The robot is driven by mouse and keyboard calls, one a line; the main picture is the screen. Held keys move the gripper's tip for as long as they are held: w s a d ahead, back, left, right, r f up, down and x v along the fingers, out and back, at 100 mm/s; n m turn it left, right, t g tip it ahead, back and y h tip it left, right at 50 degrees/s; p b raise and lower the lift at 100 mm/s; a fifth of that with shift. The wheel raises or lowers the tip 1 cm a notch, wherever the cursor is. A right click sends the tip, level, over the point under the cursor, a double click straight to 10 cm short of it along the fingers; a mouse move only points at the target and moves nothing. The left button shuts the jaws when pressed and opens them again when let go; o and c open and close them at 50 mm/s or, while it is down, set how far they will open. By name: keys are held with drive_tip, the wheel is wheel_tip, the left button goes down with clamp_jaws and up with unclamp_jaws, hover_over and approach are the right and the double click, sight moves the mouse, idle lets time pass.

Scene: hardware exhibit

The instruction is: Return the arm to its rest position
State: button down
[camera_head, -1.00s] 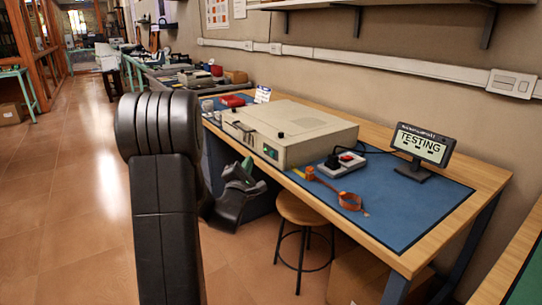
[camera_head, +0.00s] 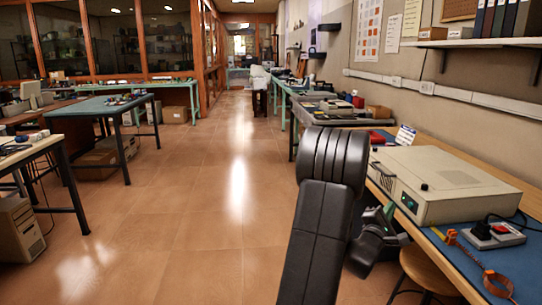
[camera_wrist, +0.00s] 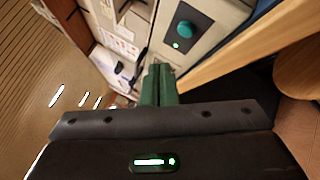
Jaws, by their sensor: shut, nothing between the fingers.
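My arm, black and bent at the elbow, rises from the bottom of the head view, right of centre. My gripper (camera_head: 386,216) hangs beyond the elbow at the left side of the bench, partly hidden by the arm. In the wrist view my green fingers (camera_wrist: 160,84) are together with nothing between them. Beyond them is the front of the beige box (camera_wrist: 215,22) with a round green knob (camera_wrist: 186,29). The same beige box stands on the bench in the head view (camera_head: 455,178).
Tables (camera_head: 95,107) are at left. The tiled floor (camera_head: 190,200) between is clear.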

drive_tip(key=a, duration=0.3)
drive_tip(key=a+b, duration=0.1)
drive_tip(key=a, duration=0.1)
drive_tip(key=shift+s+a, duration=0.2)
drive_tip(key=shift+a, duration=0.2)
